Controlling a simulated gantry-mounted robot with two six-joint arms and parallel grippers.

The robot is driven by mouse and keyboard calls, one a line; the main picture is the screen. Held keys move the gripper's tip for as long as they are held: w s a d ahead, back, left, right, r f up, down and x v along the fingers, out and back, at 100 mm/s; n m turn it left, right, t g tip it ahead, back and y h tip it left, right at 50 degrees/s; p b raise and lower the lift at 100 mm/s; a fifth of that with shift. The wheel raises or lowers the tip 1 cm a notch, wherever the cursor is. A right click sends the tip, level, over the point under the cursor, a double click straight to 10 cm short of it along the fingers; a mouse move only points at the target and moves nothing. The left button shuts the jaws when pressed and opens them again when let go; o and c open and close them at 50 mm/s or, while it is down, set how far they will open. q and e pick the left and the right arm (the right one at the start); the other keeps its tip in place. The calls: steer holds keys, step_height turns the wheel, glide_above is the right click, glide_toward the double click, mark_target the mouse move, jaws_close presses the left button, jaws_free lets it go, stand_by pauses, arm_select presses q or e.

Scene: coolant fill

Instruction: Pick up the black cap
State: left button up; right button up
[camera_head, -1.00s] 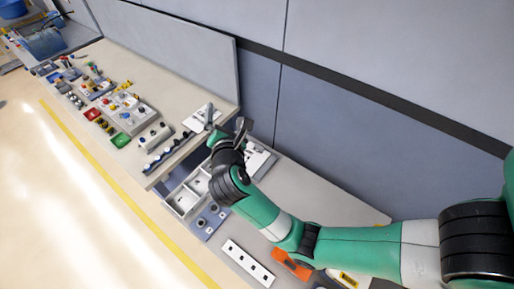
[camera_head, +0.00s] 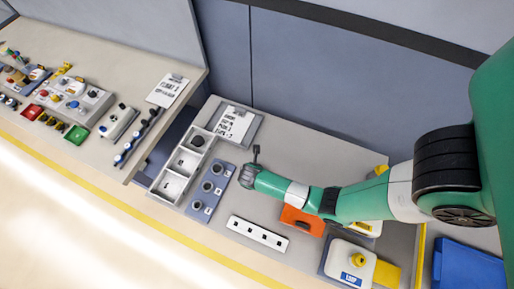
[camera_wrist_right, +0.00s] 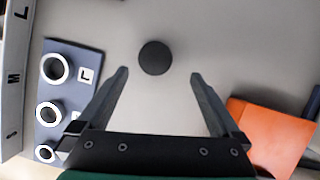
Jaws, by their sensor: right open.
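The black cap (camera_wrist_right: 155,57) shows in the right wrist view as a dark round disc on the light grey bench top. My right gripper (camera_wrist_right: 160,74) is open and empty. The cap lies just ahead of its fingertips, roughly centred across the gap, with bare bench visible around it. In the head view my right gripper (camera_head: 252,167) is over the bench beside the blue plate. I cannot make out the cap there. My left gripper is in neither view.
A blue plate (camera_wrist_right: 72,60) with several rings is left of the gripper, beside the compartment tray (camera_head: 160,187). An orange block (camera_wrist_right: 268,137) lies close on the right. A white strip (camera_head: 257,235) with dark holes lies nearer the front edge. A clipboard (camera_head: 235,124) lies at the back.

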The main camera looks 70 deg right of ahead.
steer(key=x, duration=0.2)
steer(key=b+x, duration=0.1)
steer(key=x, duration=0.1)
steer(key=b+x, duration=0.1)
steer(key=x, duration=0.1)
steer(key=shift+w+d+r, duration=0.1)
steer(key=shift+w+d, duration=0.05)
steer(key=shift+w, duration=0.2)
steer(key=shift+r, duration=0.1)
steer(key=c, duration=1.4)
